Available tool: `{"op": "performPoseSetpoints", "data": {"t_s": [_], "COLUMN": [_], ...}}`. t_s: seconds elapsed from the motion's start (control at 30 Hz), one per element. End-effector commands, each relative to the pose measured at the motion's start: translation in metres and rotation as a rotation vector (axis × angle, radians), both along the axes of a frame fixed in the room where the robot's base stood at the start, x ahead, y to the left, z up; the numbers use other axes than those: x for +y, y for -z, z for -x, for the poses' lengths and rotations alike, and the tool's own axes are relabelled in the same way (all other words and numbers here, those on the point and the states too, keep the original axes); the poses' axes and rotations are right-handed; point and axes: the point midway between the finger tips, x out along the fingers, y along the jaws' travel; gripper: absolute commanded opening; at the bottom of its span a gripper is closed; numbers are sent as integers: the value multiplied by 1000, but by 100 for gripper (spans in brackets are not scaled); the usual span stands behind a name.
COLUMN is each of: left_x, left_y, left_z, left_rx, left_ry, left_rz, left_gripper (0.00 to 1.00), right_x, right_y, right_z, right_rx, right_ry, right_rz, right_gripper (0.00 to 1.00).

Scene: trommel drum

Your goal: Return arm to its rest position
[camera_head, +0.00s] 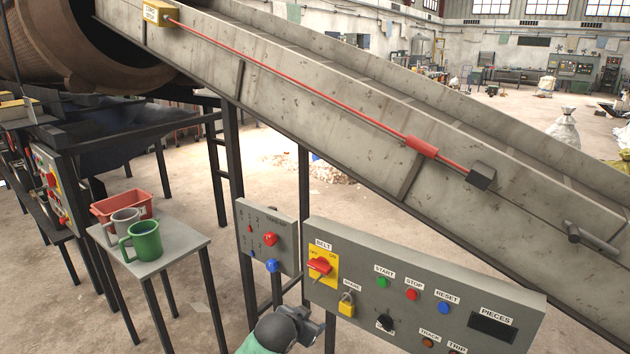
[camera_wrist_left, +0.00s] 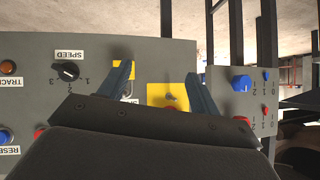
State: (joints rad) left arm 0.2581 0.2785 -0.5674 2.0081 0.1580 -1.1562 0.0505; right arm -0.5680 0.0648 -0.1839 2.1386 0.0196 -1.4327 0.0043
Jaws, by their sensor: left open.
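My left gripper (camera_head: 308,326) is at the bottom centre of the head view, in front of the lower left part of the belt control panel (camera_head: 460,305). In the left wrist view, where the panel appears upside down, its two blue-grey fingers (camera_wrist_left: 160,85) are spread apart with nothing between them. The yellow padlock (camera_wrist_left: 124,70) shows beside one finger, and the yellow plate of the red belt switch (camera_wrist_left: 180,95) is partly hidden behind the gripper body. My right gripper is in neither view.
A small panel (camera_head: 250,215) with red and blue knobs stands left of the belt panel. A side table (camera_head: 185,240) holds a green mug (camera_head: 145,240), a grey mug (camera_head: 122,222) and a red bin (camera_head: 135,203). The sloping conveyor (camera_head: 350,125) runs behind, with a red pull cord.

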Motion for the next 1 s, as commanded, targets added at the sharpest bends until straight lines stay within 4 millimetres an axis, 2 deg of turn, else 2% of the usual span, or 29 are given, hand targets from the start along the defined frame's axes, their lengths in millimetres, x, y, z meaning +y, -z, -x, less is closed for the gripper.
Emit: {"op": "performPoseSetpoints", "data": {"t_s": [0.1, 0.27, 0.47, 0.77, 1.0], "left_x": [25, 49, 76, 116, 136], "left_y": [8, 28, 66, 144, 203], "left_z": [11, 30, 69, 158, 242], "left_rx": [53, 122, 229, 421, 563], "left_ry": [-59, -116, -189, -303, -369], "left_rz": [-37, -60, -72, -63, -46], "left_gripper": [63, 63, 63, 63, 63], "right_x": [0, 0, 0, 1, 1], "right_y": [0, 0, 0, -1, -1], "right_z": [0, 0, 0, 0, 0], "right_rx": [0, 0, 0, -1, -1], "right_ry": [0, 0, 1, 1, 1], "right_rz": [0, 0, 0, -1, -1], "right_gripper": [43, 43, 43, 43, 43]}}
